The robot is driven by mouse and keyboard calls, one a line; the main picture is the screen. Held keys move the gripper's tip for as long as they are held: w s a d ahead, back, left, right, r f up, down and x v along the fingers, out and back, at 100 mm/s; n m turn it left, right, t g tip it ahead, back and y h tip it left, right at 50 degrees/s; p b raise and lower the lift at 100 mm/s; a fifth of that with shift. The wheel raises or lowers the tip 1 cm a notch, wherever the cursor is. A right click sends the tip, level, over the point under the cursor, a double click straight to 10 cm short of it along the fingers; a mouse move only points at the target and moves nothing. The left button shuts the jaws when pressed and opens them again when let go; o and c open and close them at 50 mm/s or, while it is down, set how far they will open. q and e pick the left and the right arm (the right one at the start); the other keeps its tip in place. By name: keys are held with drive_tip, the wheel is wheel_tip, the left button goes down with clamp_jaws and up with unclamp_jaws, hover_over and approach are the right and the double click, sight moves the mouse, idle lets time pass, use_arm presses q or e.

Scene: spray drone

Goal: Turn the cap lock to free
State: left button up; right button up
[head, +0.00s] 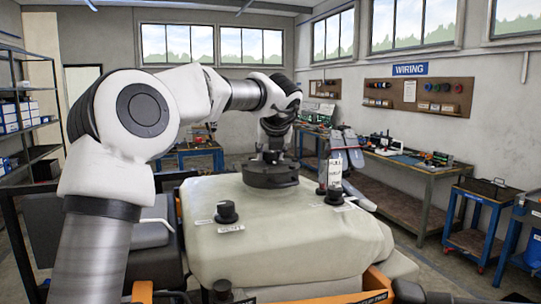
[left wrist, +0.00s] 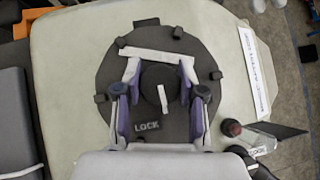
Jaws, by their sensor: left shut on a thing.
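The large round dark tank cap (head: 270,178) sits on top of the pale tank, under my left gripper (head: 273,152). In the left wrist view the cap (left wrist: 205,58) shows from above, with small lugs on its rim. A round dark knob (left wrist: 152,82) with a short white mark stands at its middle. The word LOCK (left wrist: 147,127) is printed below the knob. My left gripper (left wrist: 160,80) has its two purple-sided fingers on either side of the knob, shut on it. I see no readable "free" marking. My right gripper is not in view.
The pale tank (head: 270,255) fills the middle front. A small black knob (head: 227,212) stands on its left and a labelled bottle (head: 335,172) on its right. A workbench (head: 400,165) with tools and blue carts (head: 478,215) stand to the right. Shelves (head: 30,110) stand at the left.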

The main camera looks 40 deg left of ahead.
use_arm(q)
drive_tip(key=shift+r+n+g+y+p, duration=0.15)
drive_tip(key=shift+n+g+y+p, duration=0.15)
drive_tip(key=shift+n+g+y, duration=0.45)
drive_tip(key=n+g+p, duration=0.1)
drive_tip(key=n, duration=0.2)
drive_tip(key=shift+r+g, duration=0.1)
drive_tip(key=shift+g, duration=0.25)
drive_tip(key=n+g+p, duration=0.2)
drive_tip(key=shift+n+y+p, duration=0.35)
drive_tip(key=shift+n+g+p, duration=1.1)
drive_tip(key=shift+n+g, duration=0.2)
drive_tip(key=shift+n, duration=0.4)
drive_tip(key=shift+s+n, duration=0.1)
drive_tip(key=shift+n, duration=0.2)
drive_tip(key=o, duration=1.2)
drive_tip(key=shift+c, duration=0.2)
drive_tip(key=shift+d, duration=0.2)
